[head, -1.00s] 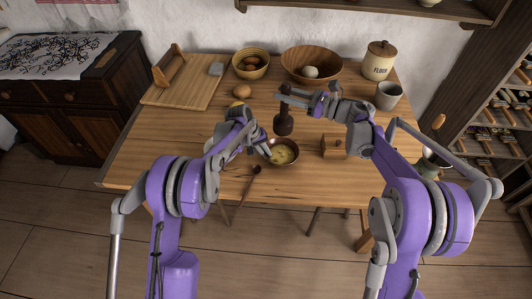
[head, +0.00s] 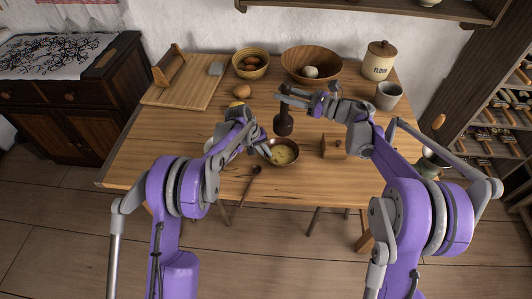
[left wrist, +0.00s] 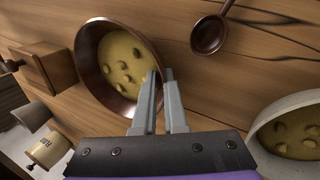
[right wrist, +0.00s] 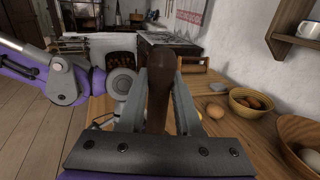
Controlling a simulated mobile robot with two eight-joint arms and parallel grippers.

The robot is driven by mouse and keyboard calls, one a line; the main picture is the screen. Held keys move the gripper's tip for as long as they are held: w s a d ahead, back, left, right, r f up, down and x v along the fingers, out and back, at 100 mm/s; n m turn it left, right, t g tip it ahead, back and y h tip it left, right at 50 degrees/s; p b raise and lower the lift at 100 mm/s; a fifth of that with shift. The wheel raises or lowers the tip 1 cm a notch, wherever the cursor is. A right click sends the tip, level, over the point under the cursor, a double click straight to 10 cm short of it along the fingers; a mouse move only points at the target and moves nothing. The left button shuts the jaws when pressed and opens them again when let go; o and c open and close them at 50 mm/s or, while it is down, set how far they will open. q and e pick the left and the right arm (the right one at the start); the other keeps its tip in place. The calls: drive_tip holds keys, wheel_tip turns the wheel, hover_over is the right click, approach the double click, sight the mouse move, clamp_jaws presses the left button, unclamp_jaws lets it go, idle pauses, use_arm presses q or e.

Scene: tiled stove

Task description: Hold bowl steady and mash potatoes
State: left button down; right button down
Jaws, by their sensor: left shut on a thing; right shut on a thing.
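A small copper-brown bowl (head: 296,160) with yellow mash and several potato lumps stands near the table's front edge. My left gripper (head: 266,153) is shut on its left rim; the fingertips (left wrist: 160,78) show at the rim in the left wrist view. My right gripper (head: 284,96) is shut on the handle of a dark wooden masher, which also shows upright between the fingers in the right wrist view (right wrist: 159,95). The masher's head (head: 283,125) hangs downward just behind the bowl in the head view. It is outside the mash, and its exact height is unclear.
A pale bowl (left wrist: 262,128) with more potato lumps is partly hidden by my left arm in the head view. A wooden ladle (head: 254,173) lies left of the copper bowl, and a wooden box (head: 333,147) stands right. Egg bowl, large bowl and flour canister (head: 378,62) line the back.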

idle(0.4)
drive_tip(key=shift+f, duration=6.9)
drive_tip(key=shift+f, duration=0.95)
drive_tip(key=shift+r, duration=1.2)
drive_tip(key=shift+f, duration=0.1)
drive_tip(key=shift+f, duration=1.1)
